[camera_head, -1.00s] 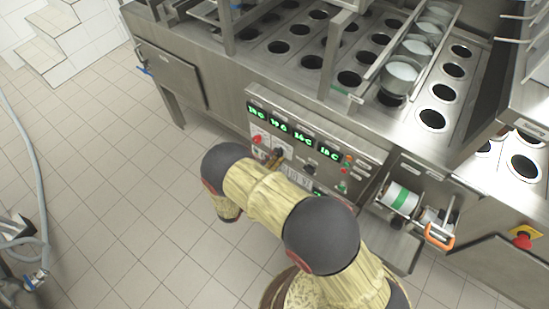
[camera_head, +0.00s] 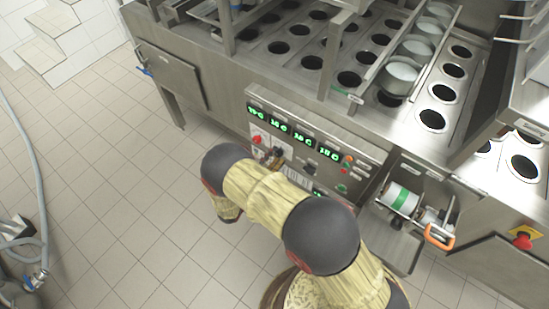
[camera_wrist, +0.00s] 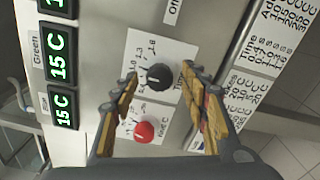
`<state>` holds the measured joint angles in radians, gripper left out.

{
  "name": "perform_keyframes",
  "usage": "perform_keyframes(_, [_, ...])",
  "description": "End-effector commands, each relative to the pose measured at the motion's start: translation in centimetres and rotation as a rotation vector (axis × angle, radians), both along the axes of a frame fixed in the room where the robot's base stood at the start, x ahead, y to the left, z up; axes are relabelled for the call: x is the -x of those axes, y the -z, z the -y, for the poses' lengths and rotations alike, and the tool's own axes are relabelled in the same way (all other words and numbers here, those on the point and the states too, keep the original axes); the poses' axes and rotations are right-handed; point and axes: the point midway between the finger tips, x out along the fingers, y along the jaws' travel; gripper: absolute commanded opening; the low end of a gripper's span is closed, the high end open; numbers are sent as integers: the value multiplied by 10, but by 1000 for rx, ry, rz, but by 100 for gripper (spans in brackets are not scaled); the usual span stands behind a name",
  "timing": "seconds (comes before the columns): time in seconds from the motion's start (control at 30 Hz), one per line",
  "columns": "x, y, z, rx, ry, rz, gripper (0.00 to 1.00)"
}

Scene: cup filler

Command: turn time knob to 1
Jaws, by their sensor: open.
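The time knob is a black dial (camera_wrist: 159,77) on a white label plate marked "Time" in the wrist view, with small numbers printed around it. Its pointer setting is too small to read for certain. My gripper (camera_wrist: 158,84) is open, with one finger on each side of the black knob and a gap to it on both sides.
A red knob (camera_wrist: 144,132) sits on its own plate next to the time knob. Green displays (camera_wrist: 63,54) line one side of the panel. In the head view, an orange handle (camera_head: 440,238) and a red emergency button (camera_head: 522,240) are at the right.

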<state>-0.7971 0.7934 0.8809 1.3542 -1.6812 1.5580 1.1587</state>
Motion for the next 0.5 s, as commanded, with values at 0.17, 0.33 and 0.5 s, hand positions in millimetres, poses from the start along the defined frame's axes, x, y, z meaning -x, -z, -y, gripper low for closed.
perform_keyframes(0.17, [8,0,-8,0,-3,0,45])
perform_keyframes(0.33, [32,0,-28,0,-5,0,45])
perform_keyframes(0.5, [61,0,-49,0,-5,0,45])
